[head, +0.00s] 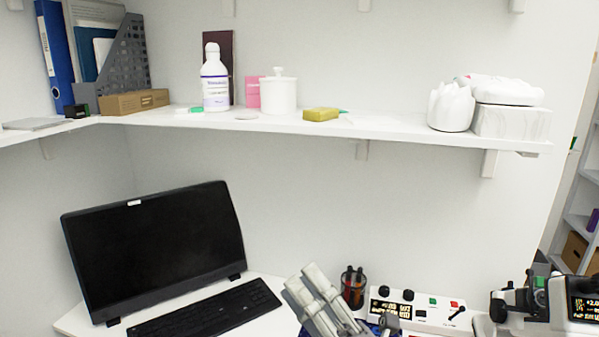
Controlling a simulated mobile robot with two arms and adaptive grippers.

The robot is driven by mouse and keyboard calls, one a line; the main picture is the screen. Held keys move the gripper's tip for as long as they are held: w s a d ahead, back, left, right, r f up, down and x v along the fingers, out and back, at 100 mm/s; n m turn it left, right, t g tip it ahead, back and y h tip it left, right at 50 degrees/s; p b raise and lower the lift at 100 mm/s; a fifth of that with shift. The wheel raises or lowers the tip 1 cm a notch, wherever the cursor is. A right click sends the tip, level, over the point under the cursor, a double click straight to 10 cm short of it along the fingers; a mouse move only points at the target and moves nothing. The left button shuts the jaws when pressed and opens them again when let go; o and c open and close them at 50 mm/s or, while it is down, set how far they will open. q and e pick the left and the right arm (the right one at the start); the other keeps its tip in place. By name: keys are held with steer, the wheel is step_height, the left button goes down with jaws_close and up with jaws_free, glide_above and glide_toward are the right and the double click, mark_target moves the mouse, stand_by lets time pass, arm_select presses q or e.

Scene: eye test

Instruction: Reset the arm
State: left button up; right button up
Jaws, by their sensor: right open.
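My right gripper (310,286) shows at the bottom middle in the head view, its pale grey fingers pointing up and to the left. It is open, and I see nothing held between the fingers. It is in front of the white desk (262,322), just left of a dark pen cup (353,288) in the picture. The rest of the right arm is mostly cut off by the lower edge. My left gripper is not in view.
A black monitor (155,245) and keyboard (205,312) are on the left. A white control box (418,309) and a device with a display (583,307) are on the right. A loaded white shelf (390,127) runs above; the wall between is bare.

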steer(key=w+d+f+m+t+h, duration=0.35)
steer(key=d+m+h, duration=0.35)
steer(key=m+h, duration=0.35)
steer(key=s+d+f+m+g+h, duration=0.1)
steer(key=d+f+m+g+h, duration=0.35)
steer(key=f, duration=0.45)
steer(key=s+d+f+m+g+h, duration=0.1)
steer(key=s+d+f+m+h, duration=0.15)
steer(key=d+f+m, duration=0.45)
steer(key=s+d+f+m+g, duration=0.1)
steer(key=s+f+m+g, duration=0.6)
steer(key=s+f+g, duration=0.85)
steer(key=s+f+t, duration=0.1)
steer(key=s+f, duration=0.2)
steer(key=f, duration=1.1)
steer(key=s+f+t, duration=0.2)
steer(key=s+f, duration=0.1)
steer(key=f, duration=1.1)
steer(key=s+d+f+g, duration=0.1)
steer(key=s+d+f, duration=0.2)
steer(key=s+f, duration=1.2)
steer(key=shift+s+f+n, duration=0.3)
steer(key=shift+s+f, duration=0.05)
steer(key=shift+s, duration=0.55)
